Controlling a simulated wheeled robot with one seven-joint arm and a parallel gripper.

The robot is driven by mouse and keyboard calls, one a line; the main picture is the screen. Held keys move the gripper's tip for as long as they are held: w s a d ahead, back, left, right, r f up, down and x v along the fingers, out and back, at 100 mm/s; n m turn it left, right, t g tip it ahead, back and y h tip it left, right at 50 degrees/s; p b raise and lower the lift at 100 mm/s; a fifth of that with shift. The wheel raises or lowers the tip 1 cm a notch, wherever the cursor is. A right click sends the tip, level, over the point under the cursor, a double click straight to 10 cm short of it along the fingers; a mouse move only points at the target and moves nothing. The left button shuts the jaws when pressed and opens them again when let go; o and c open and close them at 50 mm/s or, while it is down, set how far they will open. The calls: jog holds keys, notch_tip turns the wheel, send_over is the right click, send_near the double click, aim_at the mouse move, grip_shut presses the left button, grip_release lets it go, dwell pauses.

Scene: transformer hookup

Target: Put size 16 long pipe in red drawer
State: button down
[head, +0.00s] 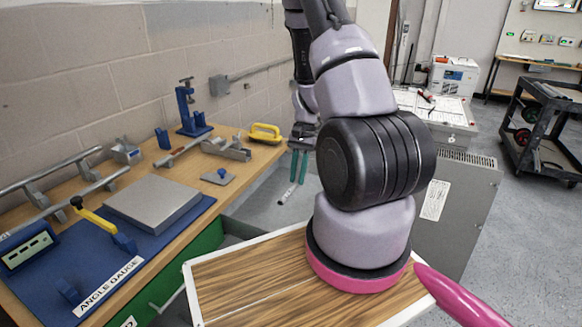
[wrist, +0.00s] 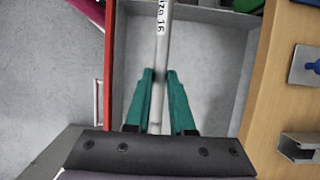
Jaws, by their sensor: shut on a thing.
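My gripper (wrist: 160,72) has teal fingers closed on a grey pipe (wrist: 162,45) with a black "size 16" label. The pipe runs lengthwise between the fingers and out past the top of the wrist view. Behind it lies an open drawer with a bare grey floor (wrist: 205,85) and a red front edge (wrist: 108,60) at the left. The pipe appears above the drawer; its exact height is unclear. In the head view, my gripper (head: 298,165) points down beyond the wooden board, and the pipe's labelled end (head: 287,193) shows just below it.
A grey cabinet (head: 455,205) stands at the right. A dark cart (head: 545,130) is farther right.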

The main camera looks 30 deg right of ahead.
jog(key=shift+w, duration=0.1)
dwell(0.3)
jog(key=shift+f, duration=8.2)
jog(key=c, duration=0.7)
grip_release()
